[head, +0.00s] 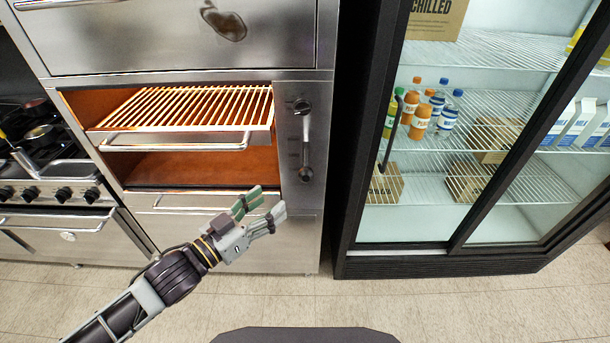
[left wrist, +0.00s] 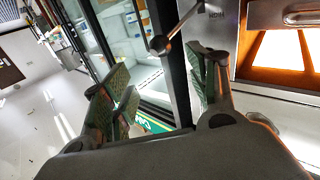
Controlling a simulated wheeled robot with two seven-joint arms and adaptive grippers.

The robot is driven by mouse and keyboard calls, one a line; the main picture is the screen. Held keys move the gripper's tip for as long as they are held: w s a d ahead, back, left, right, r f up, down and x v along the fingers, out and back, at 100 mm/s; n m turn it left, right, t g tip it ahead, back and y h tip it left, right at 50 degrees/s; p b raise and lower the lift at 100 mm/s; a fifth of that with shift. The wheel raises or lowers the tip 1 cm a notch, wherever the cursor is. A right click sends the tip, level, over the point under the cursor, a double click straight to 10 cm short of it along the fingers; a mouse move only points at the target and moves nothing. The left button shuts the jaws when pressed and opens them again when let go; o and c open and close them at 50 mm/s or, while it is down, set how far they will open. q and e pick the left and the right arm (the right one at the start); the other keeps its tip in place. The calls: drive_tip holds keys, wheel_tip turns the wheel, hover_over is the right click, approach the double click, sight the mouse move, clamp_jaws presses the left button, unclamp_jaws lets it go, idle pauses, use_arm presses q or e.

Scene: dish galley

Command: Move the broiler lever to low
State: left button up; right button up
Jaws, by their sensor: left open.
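The broiler (head: 188,145) is a steel oven with a glowing orange inside and a slatted rack (head: 190,107). Its dark lever (head: 305,140) is on the narrow steel panel at the right of the opening, hanging roughly downward with a rounded end. Small markings beside it are too small to read. My left gripper (head: 265,204) is open and empty, below and left of the lever's end, in front of the lower drawer. In the left wrist view the lever's ball end (left wrist: 158,45) shows between the open fingers (left wrist: 165,78), apart from them. My right gripper is out of view.
A glass-door fridge (head: 470,130) with bottles and boxes stands at the right, its dark frame close to the lever panel. A stove (head: 50,190) with knobs is at the left. The broiler's bar handle (head: 175,147) sticks out. The floor in front is clear.

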sight(301, 180)
use_arm(q)
drive_tip(key=shift+w+d, duration=0.15)
drive_tip(key=shift+w, duration=0.05)
drive_tip(key=shift+p+x, duration=1.25)
drive_tip(key=shift+x, duration=5.4)
clamp_jaws()
drive_tip(key=shift+s, duration=0.1)
drive_tip(key=shift+f, duration=0.1)
